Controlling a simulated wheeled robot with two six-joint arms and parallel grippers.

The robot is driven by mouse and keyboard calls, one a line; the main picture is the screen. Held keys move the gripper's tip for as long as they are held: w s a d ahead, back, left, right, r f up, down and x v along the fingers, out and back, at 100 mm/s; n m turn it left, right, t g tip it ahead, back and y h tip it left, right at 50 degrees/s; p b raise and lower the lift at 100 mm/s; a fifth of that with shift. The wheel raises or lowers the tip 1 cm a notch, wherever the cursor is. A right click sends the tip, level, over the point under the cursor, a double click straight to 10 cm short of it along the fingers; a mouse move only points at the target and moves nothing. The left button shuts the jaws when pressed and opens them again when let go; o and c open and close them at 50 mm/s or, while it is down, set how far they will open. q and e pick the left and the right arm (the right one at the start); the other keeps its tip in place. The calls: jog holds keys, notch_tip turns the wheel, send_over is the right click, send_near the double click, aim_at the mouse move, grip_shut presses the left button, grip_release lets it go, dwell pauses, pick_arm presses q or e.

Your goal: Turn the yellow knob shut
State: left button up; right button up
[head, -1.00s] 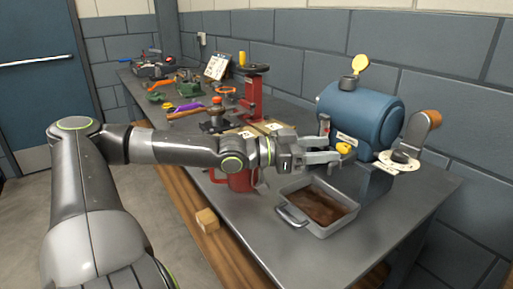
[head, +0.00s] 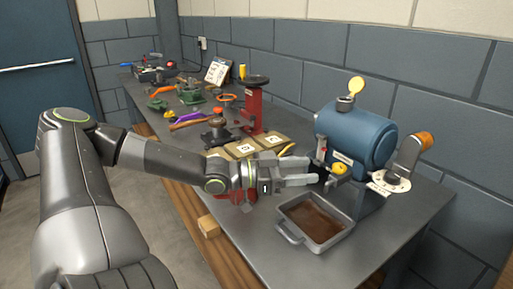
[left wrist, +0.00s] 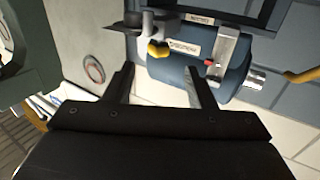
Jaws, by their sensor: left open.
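The yellow knob (head: 340,169) sits on the near end of the blue tank (head: 352,137), low on its front. In the left wrist view the knob (left wrist: 158,49) is ahead of the fingertips, near the middle of the gap between them. My left gripper (head: 318,176) is open and empty, just left of the knob in the head view. Its two dark fingers stand apart in the left wrist view (left wrist: 160,78). They look apart from the knob. The blue tank (left wrist: 222,68) shows behind the right finger there. My right gripper is not in view.
A metal tray (head: 341,238) of brown liquid stands on the bench below the tank. A red mug (head: 238,197) is partly hidden behind my left arm. A lever with an orange end (head: 424,140) rises right of the tank. A red stand (head: 254,108) is behind.

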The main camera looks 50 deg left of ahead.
pick_arm(q)
jog(key=p+v, duration=0.8)
jog(key=v, duration=0.2)
dwell(0.4)
